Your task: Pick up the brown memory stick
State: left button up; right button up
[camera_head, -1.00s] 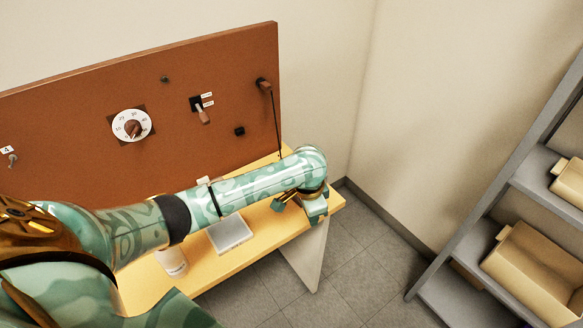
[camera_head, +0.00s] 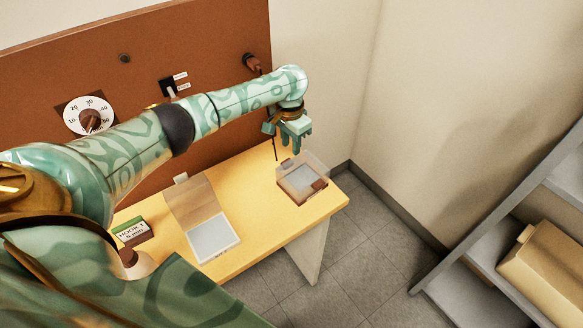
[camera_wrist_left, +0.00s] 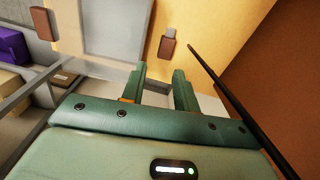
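A small brown stick with a grey end, which looks like the memory stick (camera_wrist_left: 167,47), lies on the yellow table beside a grey-surfaced case in the left wrist view. In the head view it appears as a small brown piece (camera_head: 287,163) at the case's upper left edge. My left gripper (camera_head: 294,145) hangs above the table near that case, fingers down. In the left wrist view its two fingers (camera_wrist_left: 159,72) are apart with nothing between them, and the stick lies beyond the fingertips. My right gripper is not in view.
The case (camera_head: 300,180) has a clear raised lid and another brown piece (camera_head: 319,184). The brown board (camera_head: 60,60) stands behind the table (camera_head: 255,215). A tray (camera_head: 213,238) and small box (camera_head: 132,232) sit further left.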

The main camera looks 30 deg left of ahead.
aim_at(283, 161)
pick_arm(q)
jog(key=s+f, duration=0.1)
jog(key=a+f, duration=0.1)
jog(key=shift+s+f, duration=0.35)
jog(key=shift+s, duration=0.05)
jog(key=f+b, duration=0.2)
jog(key=f, duration=0.2)
jog(key=shift+a+f, duration=0.1)
jog(key=shift+a, duration=0.1)
jog(key=shift+s+f+b, duration=0.1)
jog(key=shift+f+b, duration=0.05)
jog(key=shift+b, duration=0.25)
jog(key=shift+r, duration=0.2)
grip_shut()
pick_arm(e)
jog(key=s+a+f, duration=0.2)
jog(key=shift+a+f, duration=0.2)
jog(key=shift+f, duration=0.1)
pick_arm(q)
notch_tip(283, 161, up, 10)
jog(key=p, duration=0.5)
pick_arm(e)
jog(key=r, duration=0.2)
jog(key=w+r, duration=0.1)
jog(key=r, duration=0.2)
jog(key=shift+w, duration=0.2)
